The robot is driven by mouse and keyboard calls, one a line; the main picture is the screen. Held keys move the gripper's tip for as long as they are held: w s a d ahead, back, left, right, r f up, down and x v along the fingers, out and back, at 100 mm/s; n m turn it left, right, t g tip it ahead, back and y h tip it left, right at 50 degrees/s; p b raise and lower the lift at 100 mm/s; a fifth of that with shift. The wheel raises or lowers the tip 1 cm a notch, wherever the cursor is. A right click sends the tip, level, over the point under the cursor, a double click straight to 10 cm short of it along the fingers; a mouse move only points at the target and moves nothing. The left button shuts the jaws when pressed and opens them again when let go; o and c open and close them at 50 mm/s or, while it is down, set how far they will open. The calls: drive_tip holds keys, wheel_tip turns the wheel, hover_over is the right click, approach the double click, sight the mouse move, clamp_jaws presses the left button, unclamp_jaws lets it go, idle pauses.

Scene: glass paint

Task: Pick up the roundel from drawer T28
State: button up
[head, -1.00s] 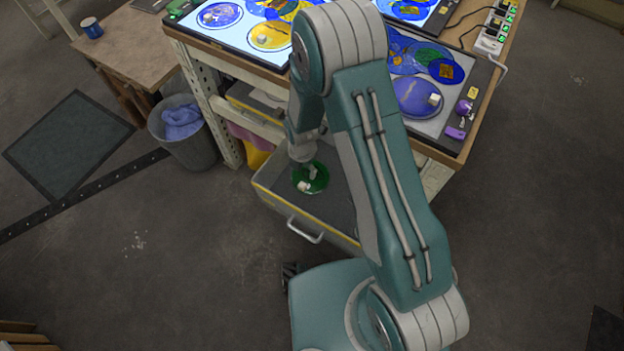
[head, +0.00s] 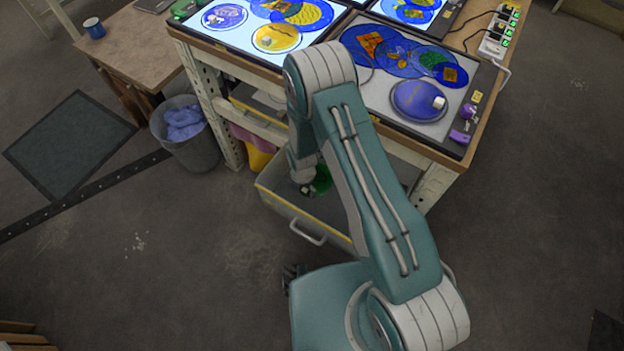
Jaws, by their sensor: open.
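The green glass roundel (head: 322,181) lies in the open drawer (head: 277,201) below the table. Its white knob is hidden, and much of the disc is covered by my arm and gripper. My gripper (head: 307,189) points down at the left part of the roundel, low over it. It is open. I cannot tell whether its fingers touch the roundel or stand around the knob. The drawer's label is not readable from here.
The drawer's front has a handle (head: 308,232). The table above holds lit panels with coloured roundels, including a blue roundel with a white knob (head: 439,102). A grey bin (head: 190,150) stands left of the table. The floor in front is clear.

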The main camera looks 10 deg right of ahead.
drive_tip(key=shift+d, duration=0.1)
clamp_jaws()
drive_tip(key=shift+s, duration=0.1)
drive_tip(key=shift+r, duration=0.15)
